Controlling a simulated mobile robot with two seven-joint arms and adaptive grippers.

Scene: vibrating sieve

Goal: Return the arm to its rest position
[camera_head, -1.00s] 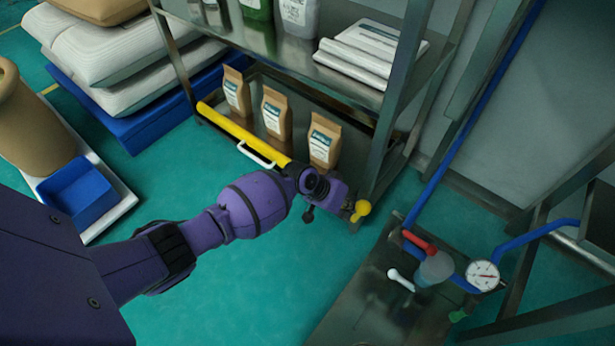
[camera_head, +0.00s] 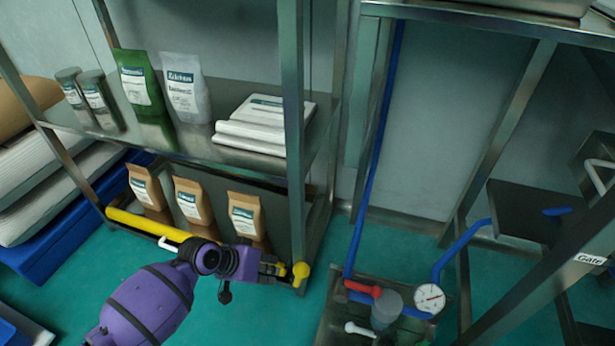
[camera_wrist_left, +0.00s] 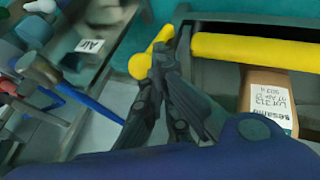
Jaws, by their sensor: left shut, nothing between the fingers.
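My left arm, purple, comes in from the bottom of the head view. Its left gripper (camera_head: 283,270) is shut and empty, beside the yellow knob (camera_head: 300,273) at the lower right corner of the shelf rack. In the left wrist view, the dark fingers (camera_wrist_left: 160,62) are together, and the yellow knob (camera_wrist_left: 139,66) shows just beyond them; I cannot tell whether they touch. My right gripper is not in view.
A yellow bar (camera_head: 143,222) runs along the rack's bottom shelf, before brown bags (camera_head: 190,201). To the right stand a bench with a pressure gauge (camera_head: 429,298), a red-handled valve (camera_head: 362,289), blue pipes (camera_head: 373,160) and metal frame posts. Green floor is open in front.

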